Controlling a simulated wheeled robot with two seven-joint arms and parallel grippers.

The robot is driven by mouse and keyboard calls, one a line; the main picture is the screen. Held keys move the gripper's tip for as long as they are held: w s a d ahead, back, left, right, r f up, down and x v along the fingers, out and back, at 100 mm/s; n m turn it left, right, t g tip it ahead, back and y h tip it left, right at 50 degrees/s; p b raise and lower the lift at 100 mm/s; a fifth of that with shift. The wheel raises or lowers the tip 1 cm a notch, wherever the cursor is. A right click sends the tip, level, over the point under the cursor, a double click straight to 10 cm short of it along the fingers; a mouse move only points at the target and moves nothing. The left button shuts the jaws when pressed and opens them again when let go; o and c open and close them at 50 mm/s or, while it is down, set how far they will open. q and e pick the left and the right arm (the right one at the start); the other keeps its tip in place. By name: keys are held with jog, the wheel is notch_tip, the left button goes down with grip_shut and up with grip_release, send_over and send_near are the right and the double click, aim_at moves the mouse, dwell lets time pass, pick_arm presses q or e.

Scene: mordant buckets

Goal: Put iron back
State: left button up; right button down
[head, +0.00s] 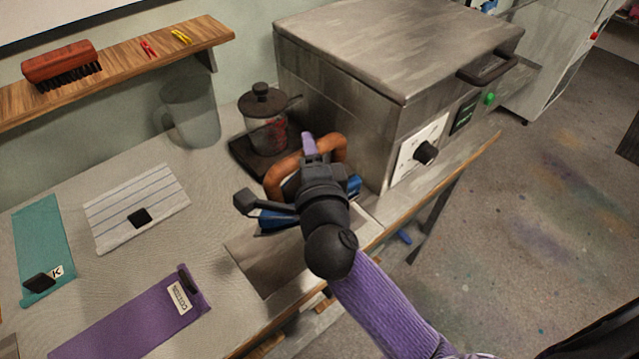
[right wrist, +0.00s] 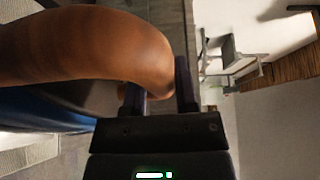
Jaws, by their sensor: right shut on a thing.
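The iron (head: 272,219) has a blue body and a thick orange-brown arched handle (head: 334,147). It is at the table's right part, in front of the steel box, partly hidden by my gripper and wrist. My right gripper (head: 309,150) comes from above and is shut on the handle. In the right wrist view the brown handle (right wrist: 90,45) passes to the purple fingers of the gripper (right wrist: 158,92), with the blue body below. I cannot tell whether the iron touches the surface beneath it. My left gripper is not in view.
A lidded glass jar (head: 266,125) stands on a dark plate (head: 243,158) close behind the iron. A steel box (head: 340,115) with a knob stands right. A purple cloth (head: 130,318), striped cloth (head: 120,205) and teal cloth (head: 40,240) lie left. A shelf (head: 120,70) holds a brush.

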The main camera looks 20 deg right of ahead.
notch_tip(320, 180, down, 3)
jog(key=shift+a+f+b, duration=0.15)
jog(key=shift+f+b, duration=0.05)
jog(key=shift+b, duration=0.55)
notch_tip(320, 180, down, 4)
jog(key=b, duration=0.2)
jog(key=shift+b, duration=0.4)
jog(key=shift+r, duration=0.2)
jog(key=c, duration=0.8)
grip_release()
jog(key=shift+f, duration=0.2)
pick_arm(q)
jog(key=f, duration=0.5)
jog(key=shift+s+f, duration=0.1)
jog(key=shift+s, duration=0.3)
pick_arm(e)
jog(key=o, duration=0.4)
